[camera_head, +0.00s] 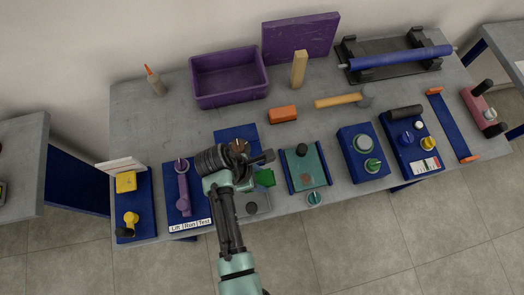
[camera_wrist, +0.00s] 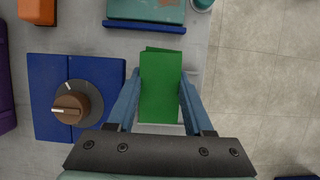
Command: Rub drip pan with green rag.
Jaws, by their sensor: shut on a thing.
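My gripper (camera_wrist: 158,88) is shut on the green rag (camera_wrist: 160,70), which sits between its two blue fingers in the wrist view. In the head view the rag (camera_head: 265,178) shows just right of my wrist, and my fingers are mostly hidden there. What looks like the drip pan is a teal panel (camera_head: 318,165) with blue side strips, a dark knob and a brown spot, right of the rag. It also shows at the top of the wrist view (camera_wrist: 120,8), cut off by the edge. The rag appears apart from the pan.
A blue plate with a brown dial (camera_wrist: 70,102) lies left of the rag in the wrist view. A grey item (camera_head: 252,207) is partly behind my arm. An orange block (camera_head: 283,113), a hammer (camera_head: 338,99) and a purple bin (camera_head: 228,92) stand farther back. Blue panels flank the pan.

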